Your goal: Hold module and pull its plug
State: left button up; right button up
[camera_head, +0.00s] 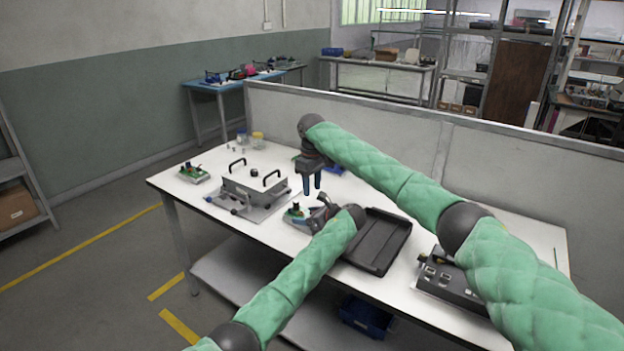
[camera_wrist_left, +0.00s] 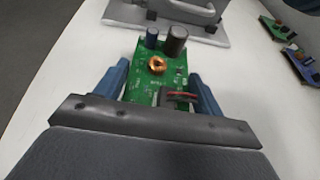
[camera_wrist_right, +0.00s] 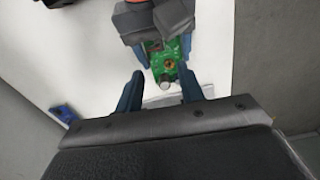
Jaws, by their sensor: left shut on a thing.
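The module is a green circuit board (camera_wrist_left: 145,85) with two capacitors, a copper coil and a dark connector with a red strip (camera_wrist_left: 178,97), possibly the plug. My left gripper (camera_wrist_left: 158,72) is shut on the board's sides, one blue finger on each side. In the head view the board (camera_head: 296,213) is low over the table's front part, partly hidden by my left gripper (camera_head: 318,216). My right gripper (camera_head: 312,189) is open and empty, pointing down above it. In the right wrist view the board (camera_wrist_right: 166,64) shows beyond the open right fingers (camera_wrist_right: 160,82); the plug is not clear there.
A grey fixture box (camera_head: 254,186) with two black handles stands left of the grippers. A black tray (camera_head: 378,243) lies to the right, and a dark control box (camera_head: 447,283) farther right. Another green board (camera_head: 194,173) lies at the left table end. Jars stand at the back.

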notch_tip(320, 180, down, 9)
jog(key=shift+f, duration=0.1)
dwell(0.4)
grip_shut()
jog(key=shift+r, duration=0.35)
dwell(0.8)
jog(key=shift+r, duration=0.7)
jog(key=shift+r, duration=0.25)
